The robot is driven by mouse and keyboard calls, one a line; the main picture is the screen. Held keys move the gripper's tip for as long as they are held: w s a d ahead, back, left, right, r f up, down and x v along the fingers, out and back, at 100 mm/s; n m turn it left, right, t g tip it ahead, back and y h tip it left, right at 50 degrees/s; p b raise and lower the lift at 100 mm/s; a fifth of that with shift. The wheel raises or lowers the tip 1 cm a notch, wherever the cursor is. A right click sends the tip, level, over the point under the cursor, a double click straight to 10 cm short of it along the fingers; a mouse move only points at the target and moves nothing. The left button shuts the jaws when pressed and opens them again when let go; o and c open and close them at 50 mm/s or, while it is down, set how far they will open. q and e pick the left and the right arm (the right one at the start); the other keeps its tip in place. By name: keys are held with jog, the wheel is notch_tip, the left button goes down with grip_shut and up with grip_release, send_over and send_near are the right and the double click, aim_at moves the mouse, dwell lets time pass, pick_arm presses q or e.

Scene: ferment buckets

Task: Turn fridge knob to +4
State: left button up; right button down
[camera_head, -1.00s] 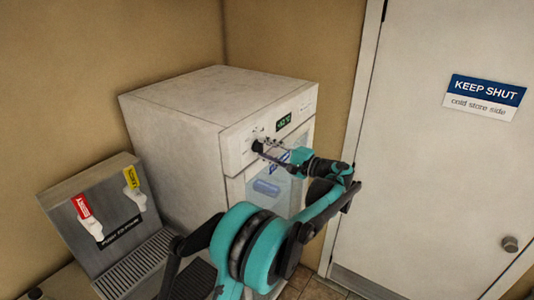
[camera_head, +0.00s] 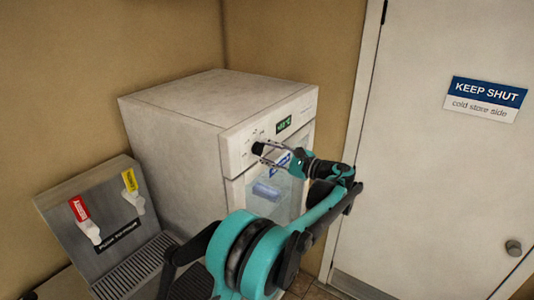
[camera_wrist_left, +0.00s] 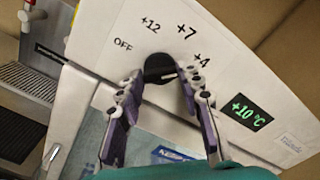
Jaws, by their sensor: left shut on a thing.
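The fridge (camera_head: 175,110) is a pale box with a control panel on its upper front. Its black round knob (camera_wrist_left: 159,66) sits among the printed marks OFF, +12, +7 and +4; it also shows in the head view (camera_head: 258,148). A light pointer line on the knob seems to face right, toward +4. The green display (camera_wrist_left: 248,112) reads +10 °C. My left gripper (camera_wrist_left: 158,82) is shut on the knob, one finger on each side, partly covering its lower edge. My right gripper is not in view.
A tap unit with a red-labelled tap (camera_head: 84,218) and a yellow-labelled tap (camera_head: 132,190) stands left of the fridge, above a drip grille (camera_head: 135,268). A white door (camera_head: 435,170) with a KEEP SHUT sign (camera_head: 486,97) is on the right.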

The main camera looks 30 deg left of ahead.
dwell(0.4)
pick_arm(q)
jog(key=o, duration=1.2)
jog(key=shift+c, duration=0.2)
jog(key=shift+d, duration=0.1)
jog(key=d, duration=1.1)
jog(key=shift+s+d, duration=0.4)
jog(key=shift+s, duration=0.05)
